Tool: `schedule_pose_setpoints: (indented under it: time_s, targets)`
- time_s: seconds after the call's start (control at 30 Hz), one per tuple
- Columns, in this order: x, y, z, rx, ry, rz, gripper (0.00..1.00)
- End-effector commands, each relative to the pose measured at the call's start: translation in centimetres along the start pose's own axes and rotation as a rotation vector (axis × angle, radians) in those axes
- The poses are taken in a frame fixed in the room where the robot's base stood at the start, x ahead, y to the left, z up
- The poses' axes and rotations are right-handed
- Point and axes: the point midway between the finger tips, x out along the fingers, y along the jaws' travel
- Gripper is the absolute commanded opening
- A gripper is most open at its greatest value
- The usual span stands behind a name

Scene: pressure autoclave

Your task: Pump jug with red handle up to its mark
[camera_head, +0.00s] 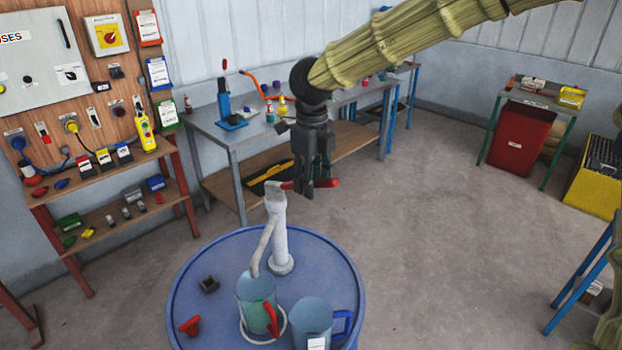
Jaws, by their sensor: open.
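A blue drum (340,268) stands in front of me with a white pump (281,235) upright on its lid. The pump's red-tipped lever (328,183) sticks out to the right near its top. My gripper (314,192) is open and points down at the lever, its fingers overlapping it in the picture; I cannot tell whether they touch it. The jug with the red handle (272,318) stands on the lid below the pump's curved spout (262,247). Its lower part looks greenish, but I cannot make out the mark. A jug with a blue handle (313,318) stands to its right.
A black clip-like piece (209,285) and a red piece (190,326) lie on the lid at left. A grey workbench (225,136) with bottles and tools stands behind. A shelf (100,165) and wall panel are at left.

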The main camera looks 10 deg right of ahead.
Motion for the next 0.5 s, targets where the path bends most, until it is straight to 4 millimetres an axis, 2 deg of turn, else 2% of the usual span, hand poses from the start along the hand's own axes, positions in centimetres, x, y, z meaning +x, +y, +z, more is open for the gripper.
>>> schedule_pose_setpoints:
  time_s: [0.2,0.43,0.5]
  targets:
    - [0.88,0.02,0.0,-0.001,-0.001,0.0,0.41]
    - [0.95,0.04,0.03,-0.001,-0.001,0.0,0.41]
    - [0.95,0.04,0.03,-0.001,-0.001,0.0,0.3]
